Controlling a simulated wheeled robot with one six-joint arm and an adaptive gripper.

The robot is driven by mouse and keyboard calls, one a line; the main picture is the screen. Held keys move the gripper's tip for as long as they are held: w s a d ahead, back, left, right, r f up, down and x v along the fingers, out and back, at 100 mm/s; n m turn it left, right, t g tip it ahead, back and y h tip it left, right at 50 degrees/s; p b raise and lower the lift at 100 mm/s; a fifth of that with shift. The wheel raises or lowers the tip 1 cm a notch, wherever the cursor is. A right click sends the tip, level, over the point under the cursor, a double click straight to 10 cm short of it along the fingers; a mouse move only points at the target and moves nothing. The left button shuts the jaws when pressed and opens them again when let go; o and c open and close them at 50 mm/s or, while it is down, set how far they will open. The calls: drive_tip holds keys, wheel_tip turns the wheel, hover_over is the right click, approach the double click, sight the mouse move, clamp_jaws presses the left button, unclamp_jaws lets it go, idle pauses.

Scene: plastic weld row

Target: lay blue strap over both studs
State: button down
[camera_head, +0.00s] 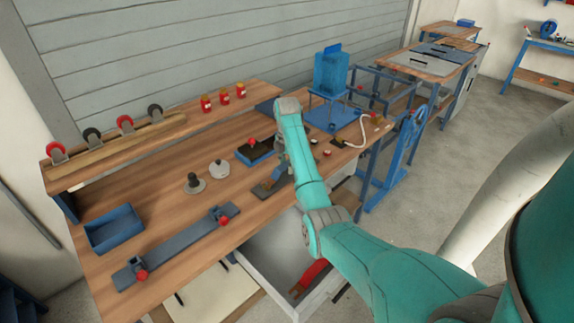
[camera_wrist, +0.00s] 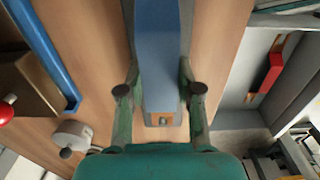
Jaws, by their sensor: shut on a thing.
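My gripper (camera_wrist: 160,95) is shut on the blue strap (camera_wrist: 160,50), with one finger on each side of it in the wrist view. The strap runs away from me up the picture. Near its close end is a small brownish patch with a greenish peg or hole (camera_wrist: 163,120); I cannot tell which. In the head view my gripper is low over the workbench, largely hidden by my own arm. A blue and brown piece (camera_head: 268,186) shows just below it, probably the strap. I cannot make out two studs clearly, nor whether the strap touches anything beneath.
The wooden bench (camera_head: 160,205) holds a blue tray (camera_head: 114,230), a grey bar with two red-knobbed clamps (camera_head: 180,247), a dark block with a red knob (camera_head: 255,152) and a pale round piece (camera_head: 219,169). An open drawer (camera_head: 285,245) with a red tool juts from the front.

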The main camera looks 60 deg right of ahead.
drive_tip(key=shift+f, duration=0.3)
idle(0.4)
drive_tip(key=shift+c, duration=1.4)
unclamp_jaws()
